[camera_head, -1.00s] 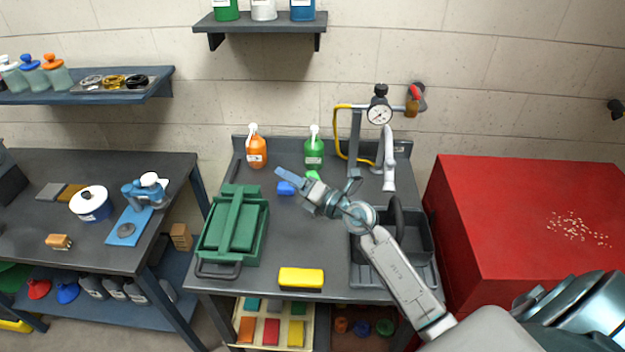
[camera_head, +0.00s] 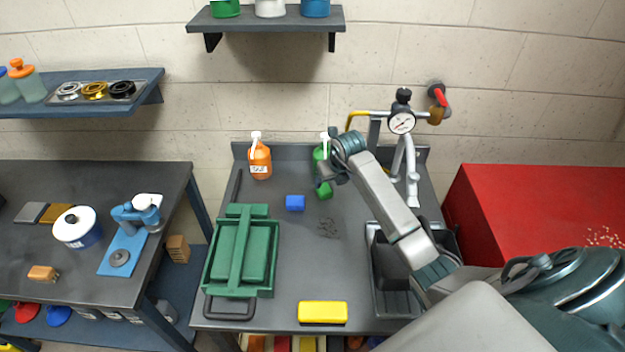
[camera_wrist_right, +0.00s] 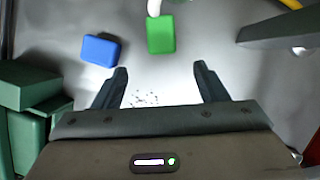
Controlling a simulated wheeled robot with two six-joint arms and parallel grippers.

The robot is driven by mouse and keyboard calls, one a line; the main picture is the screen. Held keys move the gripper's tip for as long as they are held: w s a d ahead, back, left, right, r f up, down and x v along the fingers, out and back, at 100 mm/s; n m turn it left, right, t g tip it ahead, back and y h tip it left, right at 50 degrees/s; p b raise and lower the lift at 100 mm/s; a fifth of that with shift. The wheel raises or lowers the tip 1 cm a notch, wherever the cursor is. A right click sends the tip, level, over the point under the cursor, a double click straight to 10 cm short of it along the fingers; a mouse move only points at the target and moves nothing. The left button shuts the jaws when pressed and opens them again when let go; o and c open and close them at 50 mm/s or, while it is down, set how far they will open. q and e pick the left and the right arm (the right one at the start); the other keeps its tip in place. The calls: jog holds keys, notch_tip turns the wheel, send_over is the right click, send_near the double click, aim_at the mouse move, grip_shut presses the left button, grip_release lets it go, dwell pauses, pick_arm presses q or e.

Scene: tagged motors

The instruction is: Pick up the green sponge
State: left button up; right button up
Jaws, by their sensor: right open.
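The green sponge (camera_head: 325,191) lies on the grey worktop towards the wall, partly hidden by my right gripper in the head view. In the right wrist view the green sponge (camera_wrist_right: 161,35) shows whole, just beyond the fingertips and roughly centred between them. My right gripper (camera_wrist_right: 160,68) is open and empty, apart from the sponge. In the head view the right gripper (camera_head: 328,178) is small and partly hidden by its own wrist. My left gripper is not in view.
A blue block (camera_head: 295,203) lies left of the sponge. A green bottle (camera_head: 319,156) and an orange bottle (camera_head: 260,160) stand behind. A green toolbox (camera_head: 241,250) is at left, a yellow sponge (camera_head: 322,312) in front, and a sink (camera_head: 392,290) at right. Dark crumbs (camera_head: 328,228) lie between.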

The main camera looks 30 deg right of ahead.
aim_at(325, 188)
jog(key=b+x, duration=0.4)
jog(key=shift+s+d+f, duration=0.1)
jog(key=shift+d, duration=0.05)
jog(key=w+f+b, duration=0.2)
jog(key=f+b, duration=0.1)
jog(key=shift+w+d, duration=0.15)
jog(key=shift+w, duration=0.05)
jog(key=shift+b+x, duration=1.05)
jog(key=shift+x, duration=0.05)
jog(key=shift+w, duration=0.3)
jog(key=shift+r, duration=0.1)
jog(key=shift+s, duration=0.1)
jog(key=c, duration=1.1)
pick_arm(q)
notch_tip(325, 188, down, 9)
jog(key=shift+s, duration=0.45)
pick_arm(e)
jog(key=shift+c, duration=0.2)
jog(key=shift+d, duration=0.1)
